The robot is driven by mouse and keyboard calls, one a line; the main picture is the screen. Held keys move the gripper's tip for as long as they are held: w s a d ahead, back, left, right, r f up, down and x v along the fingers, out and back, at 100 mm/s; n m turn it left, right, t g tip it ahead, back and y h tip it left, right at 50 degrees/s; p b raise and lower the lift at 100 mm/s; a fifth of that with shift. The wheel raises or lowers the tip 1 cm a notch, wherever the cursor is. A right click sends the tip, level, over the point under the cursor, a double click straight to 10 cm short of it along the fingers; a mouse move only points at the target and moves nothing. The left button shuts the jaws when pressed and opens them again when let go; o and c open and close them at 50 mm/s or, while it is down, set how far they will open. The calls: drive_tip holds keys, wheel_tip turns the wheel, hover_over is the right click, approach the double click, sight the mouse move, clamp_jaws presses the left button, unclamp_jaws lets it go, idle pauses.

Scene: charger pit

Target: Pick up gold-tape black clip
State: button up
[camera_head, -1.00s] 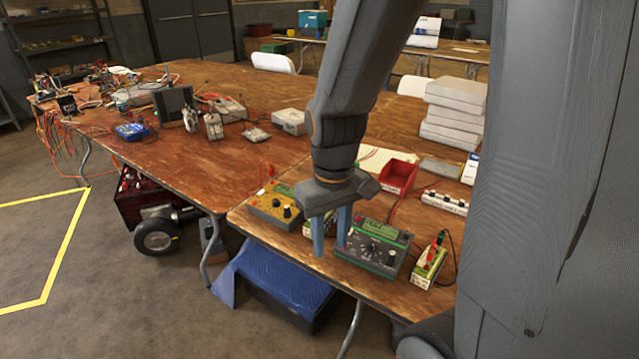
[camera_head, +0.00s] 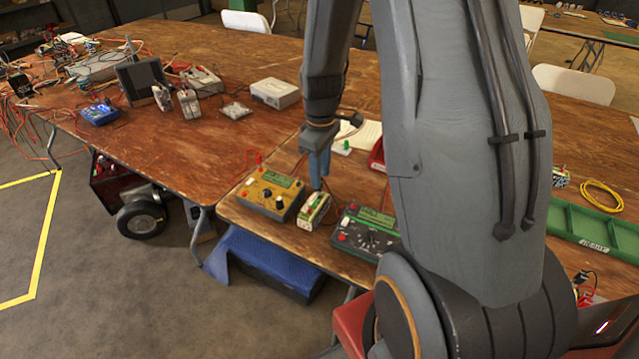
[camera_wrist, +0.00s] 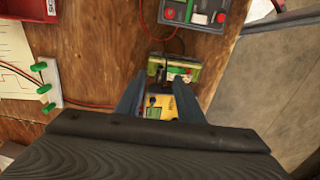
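My gripper (camera_head: 319,165) points down just above a small green-and-white box (camera_head: 313,212) between two meters on the wooden table. In the wrist view its two blue fingers (camera_wrist: 158,88) are apart with nothing held between them. The same box shows in the wrist view (camera_wrist: 188,73) just beyond the fingertips, with small red and dark pieces on top and a dark lead running to it. I cannot make out gold tape or pick out the black clip for certain; it may be among those pieces.
A yellow meter (camera_head: 271,194) stands left of the box and a green-and-black meter (camera_head: 362,231) right of it. A white strip with green knobs (camera_wrist: 44,84) and a red lead lie on the table in the wrist view. The table edge is close in front.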

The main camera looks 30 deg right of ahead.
drive_tip(key=shift+a+f+p, duration=0.1)
drive_tip(key=shift+f+p, duration=0.45)
drive_tip(key=shift+f, duration=1.4)
clamp_jaws()
